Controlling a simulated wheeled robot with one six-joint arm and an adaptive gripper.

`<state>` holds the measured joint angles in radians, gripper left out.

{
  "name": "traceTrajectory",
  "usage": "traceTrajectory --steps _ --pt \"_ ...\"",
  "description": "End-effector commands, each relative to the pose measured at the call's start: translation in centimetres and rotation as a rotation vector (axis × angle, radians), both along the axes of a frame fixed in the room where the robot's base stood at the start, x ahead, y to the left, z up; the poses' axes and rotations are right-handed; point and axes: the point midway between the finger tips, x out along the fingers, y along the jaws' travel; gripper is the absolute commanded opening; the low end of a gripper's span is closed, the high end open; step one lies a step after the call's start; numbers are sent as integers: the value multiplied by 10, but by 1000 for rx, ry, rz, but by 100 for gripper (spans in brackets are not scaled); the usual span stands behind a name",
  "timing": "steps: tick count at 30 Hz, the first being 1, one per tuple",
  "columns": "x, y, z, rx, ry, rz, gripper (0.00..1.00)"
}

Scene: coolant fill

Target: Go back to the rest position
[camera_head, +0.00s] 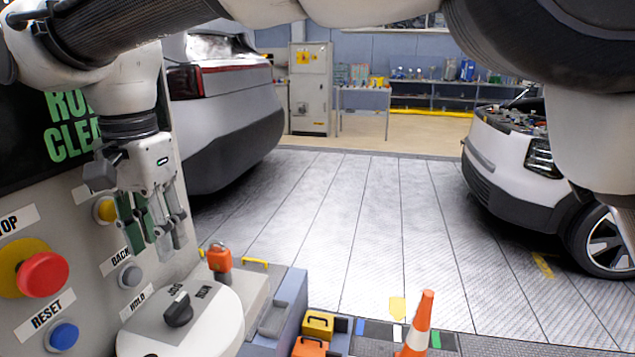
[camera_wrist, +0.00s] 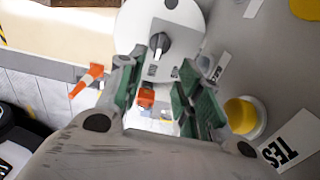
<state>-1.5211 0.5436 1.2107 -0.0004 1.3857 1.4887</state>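My gripper (camera_head: 152,220) hangs at the left of the head view, fingers pointing down, in front of the grey control panel (camera_head: 90,290). Its green-padded fingers stand apart with nothing between them, and it also shows open in the wrist view (camera_wrist: 163,95). Below it is a round white plate with a black rotary knob (camera_head: 178,309); the knob shows beyond the fingertips in the wrist view (camera_wrist: 158,42). The gripper is apart from the knob. A yellow button (camera_head: 105,210) sits just behind the gripper and is partly hidden by it.
The panel carries a red stop button (camera_head: 43,275), a blue reset button (camera_head: 63,336) and a grey back button (camera_head: 130,275). An orange cone (camera_head: 418,325) stands at the front. A grey car (camera_head: 225,110) and a white car (camera_head: 510,165) flank clear floor.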

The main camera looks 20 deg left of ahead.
Motion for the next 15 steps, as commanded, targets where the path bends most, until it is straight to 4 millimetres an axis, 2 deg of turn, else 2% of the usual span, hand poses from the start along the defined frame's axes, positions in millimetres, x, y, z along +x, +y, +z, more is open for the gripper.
traceTrajectory --steps 4,7,9,11,13,15 --pt "0 1 0 4 0 64 35" --pt "0 6 -1 26 -4 196 35" --pt "0 2 -16 15 -3 325 35" --pt "0 -9 -37 -12 3 449 35" --pt "2 -31 -47 -26 9 592 35" --pt "24 -62 -48 -27 11 695 35"
